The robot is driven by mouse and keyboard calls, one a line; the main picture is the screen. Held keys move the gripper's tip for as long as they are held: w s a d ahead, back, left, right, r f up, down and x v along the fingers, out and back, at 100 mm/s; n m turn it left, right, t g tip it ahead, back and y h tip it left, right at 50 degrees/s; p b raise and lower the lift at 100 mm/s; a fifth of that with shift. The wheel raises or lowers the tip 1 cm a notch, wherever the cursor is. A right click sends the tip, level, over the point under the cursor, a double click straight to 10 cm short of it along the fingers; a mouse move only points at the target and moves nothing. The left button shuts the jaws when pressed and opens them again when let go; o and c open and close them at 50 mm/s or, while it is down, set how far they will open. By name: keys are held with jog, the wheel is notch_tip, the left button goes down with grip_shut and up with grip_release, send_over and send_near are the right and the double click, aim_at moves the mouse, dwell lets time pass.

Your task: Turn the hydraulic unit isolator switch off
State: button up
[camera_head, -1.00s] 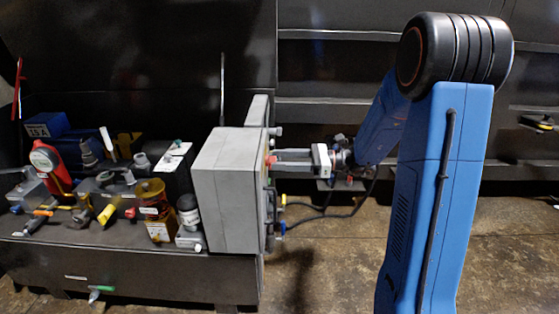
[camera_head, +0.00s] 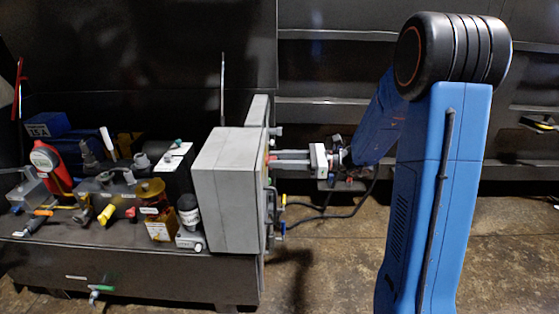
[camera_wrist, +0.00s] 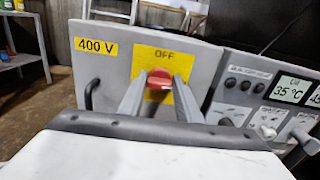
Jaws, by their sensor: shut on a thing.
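The isolator switch is a red rotary knob (camera_wrist: 159,84) on a yellow plate (camera_wrist: 185,59) marked OFF, on the face of a grey cabinet. In the wrist view my gripper (camera_wrist: 159,90) has one finger on each side of the knob and is shut on it. A small white mark shows low on the knob; other position labels are hidden behind my gripper. In the head view my gripper (camera_head: 280,160) reaches in from the right to the side of the grey cabinet (camera_head: 225,190). The knob is mostly hidden there.
A yellow 400 V label (camera_wrist: 96,47) and a black handle (camera_wrist: 91,94) are left of the switch. A panel with 35 °C displays (camera_wrist: 292,90) and knobs stands at right. Cables (camera_head: 325,212) hang below my gripper. Valves and fittings crowd the bench (camera_head: 130,268).

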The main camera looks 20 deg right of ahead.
jog(key=shift+s+f+n, duration=0.15)
jog(key=shift+n, duration=4.2)
jog(key=shift+s+f+n, duration=0.1)
jog(key=shift+f+n, duration=0.05)
jog(key=shift+n, duration=4.2)
jog(key=shift+a, duration=0.1)
jog(key=o, duration=1)
jog(key=shift+o, duration=0.2)
jog(key=v, duration=1.7)
jog(key=shift+d, duration=0.25)
